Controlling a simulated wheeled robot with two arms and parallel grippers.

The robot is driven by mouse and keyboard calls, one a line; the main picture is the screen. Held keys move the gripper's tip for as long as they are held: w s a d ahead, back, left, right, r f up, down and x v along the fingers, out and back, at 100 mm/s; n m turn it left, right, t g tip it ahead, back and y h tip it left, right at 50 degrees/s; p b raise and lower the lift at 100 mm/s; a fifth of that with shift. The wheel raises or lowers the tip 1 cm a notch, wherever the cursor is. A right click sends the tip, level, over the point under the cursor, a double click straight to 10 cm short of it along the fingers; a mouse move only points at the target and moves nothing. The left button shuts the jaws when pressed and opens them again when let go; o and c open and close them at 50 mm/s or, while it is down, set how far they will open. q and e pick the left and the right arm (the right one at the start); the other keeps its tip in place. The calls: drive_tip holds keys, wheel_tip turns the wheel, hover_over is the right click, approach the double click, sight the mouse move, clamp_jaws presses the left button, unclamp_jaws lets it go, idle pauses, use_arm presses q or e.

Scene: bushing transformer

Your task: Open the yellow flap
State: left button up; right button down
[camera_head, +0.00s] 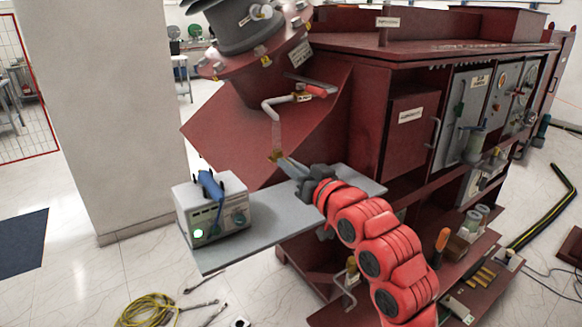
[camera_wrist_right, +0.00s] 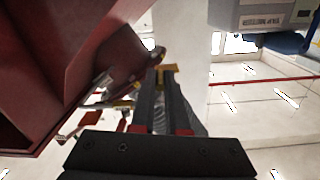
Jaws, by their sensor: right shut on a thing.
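The left gripper is not in view.
A grey shelf (camera_head: 222,257) lies under my right arm and carries a white instrument box (camera_head: 213,212). A bent pale pipe handle (camera_head: 279,101) is just above the gripper. Red cabinets stand to the right. A yellow cable (camera_head: 150,309) lies on the floor.

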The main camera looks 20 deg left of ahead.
drive_tip(key=s+a+m+t+h+b, duration=0.2)
drive_tip(key=m+h+b, duration=0.1)
drive_tip(key=m+h, duration=0.4)
drive_tip(key=s+a+m+t+h+b, duration=0.2)
drive_tip(key=m+h, duration=0.4)
drive_tip(key=h, duration=0.6)
drive_tip(key=shift+s+a+m+t+h+b, duration=0.3)
drive_tip(key=shift+a+m+t+b, duration=0.1)
drive_tip(key=shift+a+t+b, duration=0.35)
drive_tip(key=shift+d, duration=0.1)
drive_tip(key=c, duration=0.9)
unclamp_jaws()
drive_tip(key=shift+w, duration=0.1)
